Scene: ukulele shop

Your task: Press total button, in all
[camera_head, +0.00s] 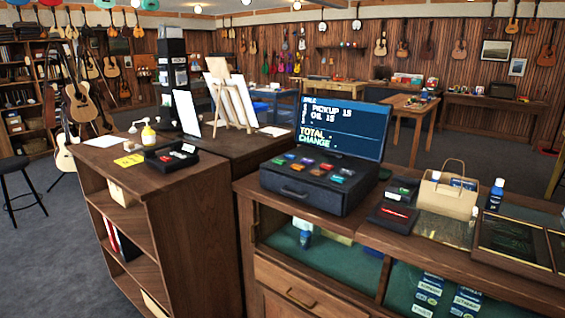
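A black cash register (302,194) with a closed front drawer stands on the wooden counter. Its sloped top carries several coloured keys (316,169), in green, blue, red, purple and orange among others. The key labels are too small to read, so I cannot tell which one is the total button. The screen (345,126) behind the keys lists a pickup and oil, each apparently at 15. The yellow TOTAL line and green CHANGE line below show no clear amounts. Neither of my grippers is in view.
Right of the register are a small card terminal (402,189), a black tray with a red pen (394,214), a paper bag (447,196) and a blue bottle (495,195). Left stand a black device (171,156), a pump bottle (148,134) and easels (232,95). Open floor (45,250) lies left.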

